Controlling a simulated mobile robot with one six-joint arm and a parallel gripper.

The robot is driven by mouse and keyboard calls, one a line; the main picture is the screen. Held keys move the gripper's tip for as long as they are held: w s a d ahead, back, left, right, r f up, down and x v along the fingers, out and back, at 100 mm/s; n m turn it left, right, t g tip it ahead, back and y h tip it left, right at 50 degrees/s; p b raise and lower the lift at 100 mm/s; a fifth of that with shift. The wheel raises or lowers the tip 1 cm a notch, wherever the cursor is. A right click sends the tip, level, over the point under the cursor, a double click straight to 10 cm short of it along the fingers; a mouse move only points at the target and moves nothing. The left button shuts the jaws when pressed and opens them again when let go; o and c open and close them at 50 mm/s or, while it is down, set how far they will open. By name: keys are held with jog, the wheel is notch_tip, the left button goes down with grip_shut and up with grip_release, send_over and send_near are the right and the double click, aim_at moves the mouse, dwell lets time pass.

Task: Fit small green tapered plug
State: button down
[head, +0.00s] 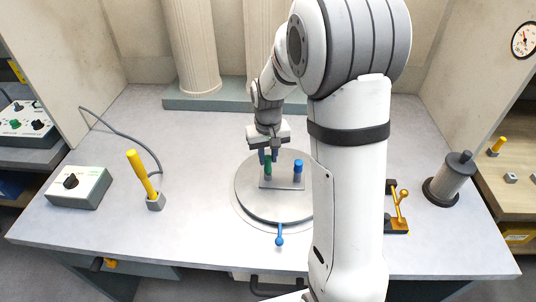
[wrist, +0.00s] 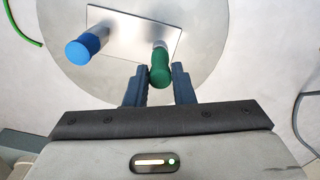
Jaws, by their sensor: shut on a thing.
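The green plug (head: 268,168) is between the fingers of my gripper (head: 267,155), above the left part of a small metal plate (head: 282,184). In the wrist view the green plug (wrist: 160,70) shows its round green end between the two blue-grey fingertips (wrist: 160,82), and its paler far end meets the plate (wrist: 130,38). I cannot tell how deep it sits in the plate. A blue plug (head: 298,167) stands upright on the plate to the right; it also shows in the wrist view (wrist: 84,48).
The plate lies on a round grey turntable (head: 250,203) with a blue-knobbed lever (head: 280,240) in front. A yellow handle (head: 140,173) and a switch box (head: 80,187) stand left. A yellow lever (head: 400,208) and a dark-based cylinder (head: 452,178) stand right.

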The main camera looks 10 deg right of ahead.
jog(key=shift+f+b, duration=0.4)
jog(key=shift+f, duration=0.25)
jog(key=c, duration=1.1)
grip_release()
jog(key=shift+c, duration=0.2)
jog(key=shift+r+b, duration=0.3)
jog(key=shift+r, duration=3.6)
